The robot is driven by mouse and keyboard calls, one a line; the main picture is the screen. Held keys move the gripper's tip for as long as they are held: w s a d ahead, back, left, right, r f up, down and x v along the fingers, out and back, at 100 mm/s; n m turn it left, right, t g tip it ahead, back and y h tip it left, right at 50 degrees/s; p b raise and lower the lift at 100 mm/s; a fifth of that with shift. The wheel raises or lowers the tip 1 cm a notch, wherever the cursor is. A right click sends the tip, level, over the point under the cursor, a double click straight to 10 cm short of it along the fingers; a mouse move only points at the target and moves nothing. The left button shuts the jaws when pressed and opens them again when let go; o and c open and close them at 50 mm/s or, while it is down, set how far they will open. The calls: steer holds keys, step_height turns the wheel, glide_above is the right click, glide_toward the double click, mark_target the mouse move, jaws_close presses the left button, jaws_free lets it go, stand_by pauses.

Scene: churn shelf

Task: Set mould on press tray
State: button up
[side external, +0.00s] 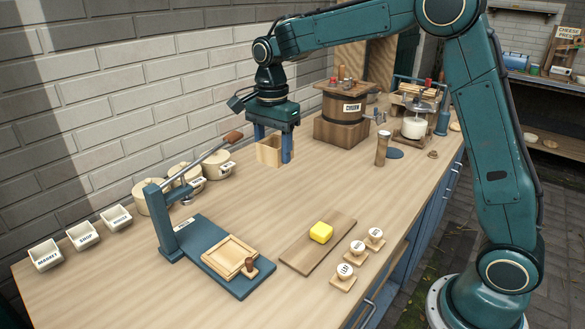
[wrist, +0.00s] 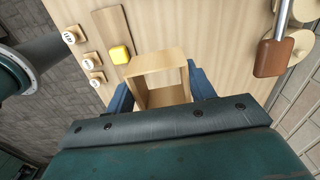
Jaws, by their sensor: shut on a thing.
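The mould is a light wooden open frame (side external: 268,151), and my gripper (side external: 272,148) is shut on it, with one blue finger at each side. It is held above the counter, left of the churn. In the wrist view the mould (wrist: 160,66) sits between the two fingers, and I see through its open middle. The press tray (side external: 230,258) is a pale wooden square with a raised rim on the blue press base (side external: 205,235). It looks empty and lies nearer the camera than my gripper.
The press lever (side external: 208,150) slants up from its blue post (side external: 160,220) toward my gripper. Yellow butter (side external: 321,232) lies on a board (side external: 305,252), with round stamps (side external: 357,248) beside it. Pots (side external: 215,165) stand by the wall. The churn (side external: 342,105) is behind.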

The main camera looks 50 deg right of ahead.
glide_above(227, 257)
steer(key=shift+m, duration=0.3)
step_height(227, 257, down, 11)
steer(key=shift+r, duration=0.15)
steer(key=shift+f, duration=2.3)
steer(key=shift+f, duration=0.75)
stand_by(0.8)
steer(key=o, duration=1)
steer(key=c, duration=0.3)
steer(key=shift+r, duration=0.15)
steer(key=shift+c, duration=0.2)
